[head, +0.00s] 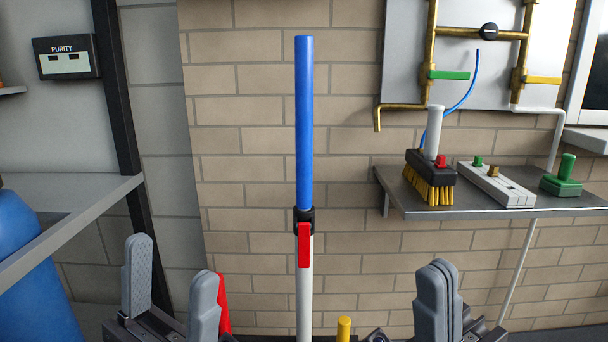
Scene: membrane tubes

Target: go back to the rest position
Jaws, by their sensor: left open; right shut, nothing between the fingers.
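My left gripper (171,292) is at the bottom left of the head view. Its two grey fingers stand apart with nothing between them. My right gripper (437,300) is at the bottom, right of the middle, with its fingers together and empty. Between the grippers, a blue tube (304,125) stands upright above a white pipe (304,310). A black fitting with a red lever (304,245) joins them, and the lever hangs down. Neither gripper touches the tube or the lever.
A metal shelf (485,209) at right bears a brush (432,178), a white block (495,187) and a green piece (562,178). Brass pipes with valves hang above. A red object (223,303) shows behind the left gripper, a yellow post (344,328) at the bottom. A blue tank (30,280) stands far left.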

